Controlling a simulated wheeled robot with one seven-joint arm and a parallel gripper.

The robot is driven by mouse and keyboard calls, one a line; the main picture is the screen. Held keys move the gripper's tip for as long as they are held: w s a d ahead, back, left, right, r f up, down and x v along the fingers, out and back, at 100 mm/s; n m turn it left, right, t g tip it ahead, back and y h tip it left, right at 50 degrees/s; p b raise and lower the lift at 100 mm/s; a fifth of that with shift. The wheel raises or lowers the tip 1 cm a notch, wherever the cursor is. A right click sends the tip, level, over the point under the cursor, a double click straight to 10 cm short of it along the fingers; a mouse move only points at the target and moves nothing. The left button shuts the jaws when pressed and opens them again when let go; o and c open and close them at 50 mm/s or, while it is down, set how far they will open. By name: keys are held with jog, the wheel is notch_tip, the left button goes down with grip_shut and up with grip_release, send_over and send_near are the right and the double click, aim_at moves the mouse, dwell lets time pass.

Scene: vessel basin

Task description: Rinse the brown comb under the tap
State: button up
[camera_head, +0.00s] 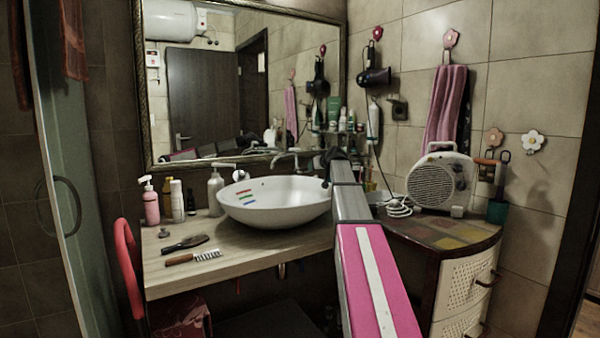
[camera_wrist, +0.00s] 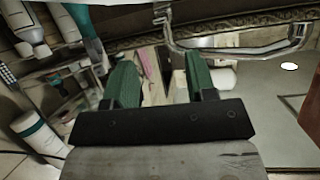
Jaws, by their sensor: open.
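A comb with a brown handle and pale teeth (camera_head: 193,257) lies on the wooden counter, near its front edge, left of the basin. A darker brush or comb (camera_head: 184,243) lies just behind it. The metal tap (camera_head: 285,156) rises behind the white basin (camera_head: 285,203); its spout also shows in the wrist view (camera_wrist: 240,46). My gripper (camera_wrist: 160,82) is open, with two green fingers apart and nothing held between them. In the head view my gripper (camera_head: 325,172) is over the basin's right rim, partly hidden by my arm and far from the comb.
Bottles (camera_head: 177,200) and a soap dispenser (camera_head: 215,191) stand behind the comb. A framed mirror (camera_head: 240,85) backs the counter. A fan heater (camera_head: 440,180) stands on the right cabinet.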

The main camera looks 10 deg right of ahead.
aim_at(307, 171)
jog(key=x, duration=1)
jog(key=shift+w+a+f, duration=0.1)
jog(key=shift+w+f, duration=0.1)
jog(key=shift+w, duration=0.15)
